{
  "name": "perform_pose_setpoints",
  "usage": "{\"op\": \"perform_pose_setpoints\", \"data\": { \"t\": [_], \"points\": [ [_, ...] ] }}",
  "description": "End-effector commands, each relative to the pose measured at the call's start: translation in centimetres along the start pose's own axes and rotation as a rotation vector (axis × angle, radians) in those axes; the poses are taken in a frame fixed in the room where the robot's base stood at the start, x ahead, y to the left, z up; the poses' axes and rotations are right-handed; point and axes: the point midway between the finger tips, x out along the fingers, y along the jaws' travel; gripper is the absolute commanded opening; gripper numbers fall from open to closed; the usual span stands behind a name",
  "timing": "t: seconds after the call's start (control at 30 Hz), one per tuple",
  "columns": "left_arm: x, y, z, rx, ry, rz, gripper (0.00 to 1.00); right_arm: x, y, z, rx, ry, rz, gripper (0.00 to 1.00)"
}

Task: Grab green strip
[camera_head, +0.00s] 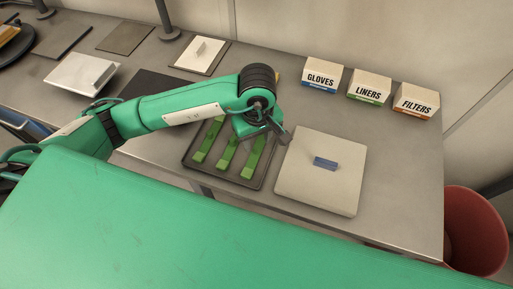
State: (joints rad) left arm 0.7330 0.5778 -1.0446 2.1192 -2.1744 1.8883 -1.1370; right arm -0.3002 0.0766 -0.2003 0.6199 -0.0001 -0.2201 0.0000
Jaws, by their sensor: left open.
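Three green strips lie side by side in a dark tray (187,163) on the grey table: a left strip (207,142), a middle strip (229,151) and a right strip (251,162). My left arm reaches in from the left across the back of the tray. My left gripper (272,137) is open and hangs above the tray's right side, near the far end of the right strip. It holds nothing that I can see. My right gripper is not in view.
A pale square lid or box with a blue handle (325,163) stands right of the tray. Boxes marked gloves (322,76), liners (369,87) and filters (416,101) stand at the back right. A red bin (474,232) is beyond the table's right edge.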

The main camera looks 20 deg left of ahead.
Motion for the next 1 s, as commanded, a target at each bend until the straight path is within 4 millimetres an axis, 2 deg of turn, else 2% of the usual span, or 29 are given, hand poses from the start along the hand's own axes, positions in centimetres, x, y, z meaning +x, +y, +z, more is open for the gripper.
{"op": "perform_pose_setpoints", "data": {
  "t": [0.03, 0.23, 0.53, 0.57, 0.77, 1.0],
  "points": [
    [0.4, -0.2, 0.0, -0.002, -0.004, -0.004, 0.43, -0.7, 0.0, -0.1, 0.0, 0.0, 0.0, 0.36],
    [2.7, -0.2, 0.0, -0.002, -0.002, -0.003, 0.43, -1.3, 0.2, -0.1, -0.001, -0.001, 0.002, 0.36],
    [3.3, -0.1, 0.0, 0.0, 0.0, 0.001, 0.43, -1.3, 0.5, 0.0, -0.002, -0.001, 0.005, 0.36],
    [3.3, -0.1, 0.0, 0.0, 0.0, 0.0, 0.41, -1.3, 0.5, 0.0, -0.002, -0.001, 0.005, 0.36],
    [3.2, -0.1, 0.0, 0.0, 0.0, 0.0, 0.01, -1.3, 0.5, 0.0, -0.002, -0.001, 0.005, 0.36],
    [3.2, -0.1, -0.1, 0.0, 0.0, 0.0, 0.0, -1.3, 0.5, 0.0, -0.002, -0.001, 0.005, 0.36]
  ]
}}
